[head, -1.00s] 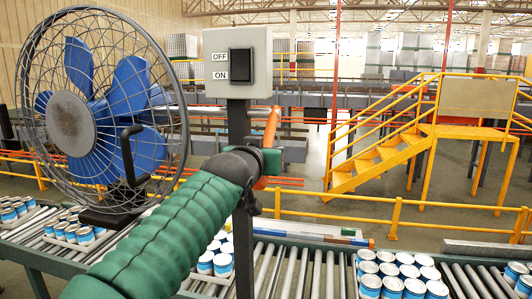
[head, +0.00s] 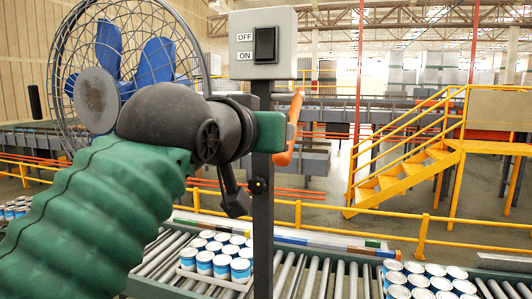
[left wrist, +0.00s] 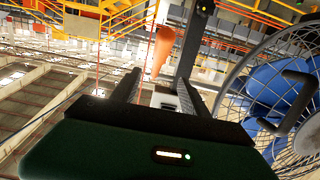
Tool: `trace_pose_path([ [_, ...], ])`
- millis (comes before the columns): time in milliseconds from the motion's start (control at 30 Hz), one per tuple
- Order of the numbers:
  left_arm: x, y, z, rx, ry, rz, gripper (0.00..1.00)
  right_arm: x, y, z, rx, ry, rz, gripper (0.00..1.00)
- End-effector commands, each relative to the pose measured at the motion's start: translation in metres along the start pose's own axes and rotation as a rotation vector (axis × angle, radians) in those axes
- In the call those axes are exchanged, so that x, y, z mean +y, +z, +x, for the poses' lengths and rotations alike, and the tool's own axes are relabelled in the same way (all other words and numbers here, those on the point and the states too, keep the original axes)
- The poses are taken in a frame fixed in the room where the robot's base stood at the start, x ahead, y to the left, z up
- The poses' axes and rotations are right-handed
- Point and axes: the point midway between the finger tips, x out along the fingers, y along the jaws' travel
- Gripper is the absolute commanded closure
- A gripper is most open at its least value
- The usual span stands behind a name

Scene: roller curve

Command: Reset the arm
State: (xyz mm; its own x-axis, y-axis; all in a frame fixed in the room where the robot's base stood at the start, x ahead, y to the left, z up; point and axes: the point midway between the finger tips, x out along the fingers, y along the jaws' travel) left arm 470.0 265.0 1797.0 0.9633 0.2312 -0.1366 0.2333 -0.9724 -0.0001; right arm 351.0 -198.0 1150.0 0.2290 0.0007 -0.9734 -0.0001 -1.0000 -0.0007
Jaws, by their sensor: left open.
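My left arm, in a green ribbed sleeve, comes in from the left in the head view. Its green gripper body (head: 270,131) is in front of the post under the switch box; the fingers are mostly hidden there. In the left wrist view my left gripper (left wrist: 160,78) is open, with two dark fingers apart and nothing clearly held between them. An orange handle (head: 289,130) stands beside the post. It also shows beyond the fingers in the wrist view (left wrist: 161,52); contact cannot be told. My right gripper is not in view.
A grey ON/OFF switch box (head: 282,68) tops the dark post (head: 263,230). A caged blue fan (head: 157,62) is behind my arm. Roller conveyors carry white-and-blue cans (head: 222,262). A yellow railing (head: 325,230) and yellow stairs (head: 405,180) are beyond.

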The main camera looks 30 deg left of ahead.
Motion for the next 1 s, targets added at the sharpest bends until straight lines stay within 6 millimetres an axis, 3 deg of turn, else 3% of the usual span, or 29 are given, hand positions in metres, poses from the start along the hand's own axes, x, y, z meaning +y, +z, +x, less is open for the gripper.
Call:
trace_pose_path([
  [467,0.0,0.0,-0.002,-0.002,-0.001,0.0,0.47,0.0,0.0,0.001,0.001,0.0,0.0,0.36],
  [567,0.002,0.017,0.01,-0.031,0.005,0.004,0.47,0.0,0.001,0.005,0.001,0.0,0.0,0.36],
  [667,0.009,0.07,0.04,-0.115,0.021,0.017,0.47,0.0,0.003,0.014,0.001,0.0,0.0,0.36],
  [833,0.028,0.214,0.095,-0.335,0.066,0.05,0.47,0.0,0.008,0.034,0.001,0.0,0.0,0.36],
  [967,0.04,0.332,0.114,-0.506,0.099,0.075,0.47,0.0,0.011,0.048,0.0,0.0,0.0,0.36],
  [1000,0.043,0.369,0.115,-0.559,0.109,0.082,0.47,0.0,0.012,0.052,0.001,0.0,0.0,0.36],
])
